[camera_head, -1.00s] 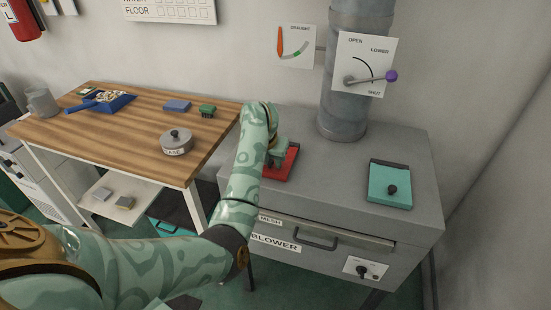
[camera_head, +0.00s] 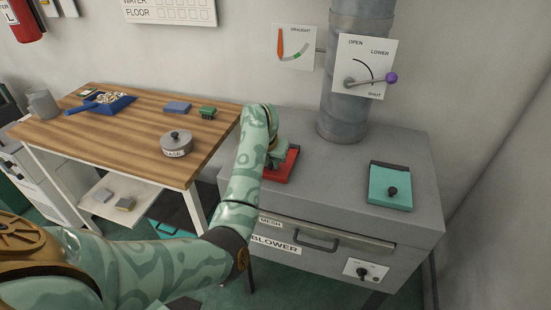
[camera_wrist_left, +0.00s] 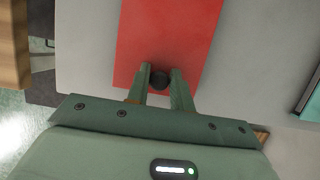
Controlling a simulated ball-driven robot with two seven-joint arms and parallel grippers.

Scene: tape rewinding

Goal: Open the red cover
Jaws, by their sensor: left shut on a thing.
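The red cover (camera_head: 284,165) lies flat on top of the grey blower cabinet (camera_head: 332,176), near its left side. In the left wrist view the cover (camera_wrist_left: 165,35) is a plain red panel with a round dark knob (camera_wrist_left: 159,80) near its close edge. My left gripper (camera_head: 273,157) is over the cover, and my arm hides part of it. In the left wrist view the left gripper's fingers (camera_wrist_left: 159,84) stand on either side of the knob, shut on it. The cover looks closed. My right gripper is not in view.
A teal cover (camera_head: 390,186) with a dark knob lies on the cabinet's right. A grey duct (camera_head: 345,120) rises behind, with a purple-knobbed lever (camera_head: 391,77). A wooden table (camera_head: 120,135) stands left, holding a lidded pot (camera_head: 177,145). The cabinet top between the covers is clear.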

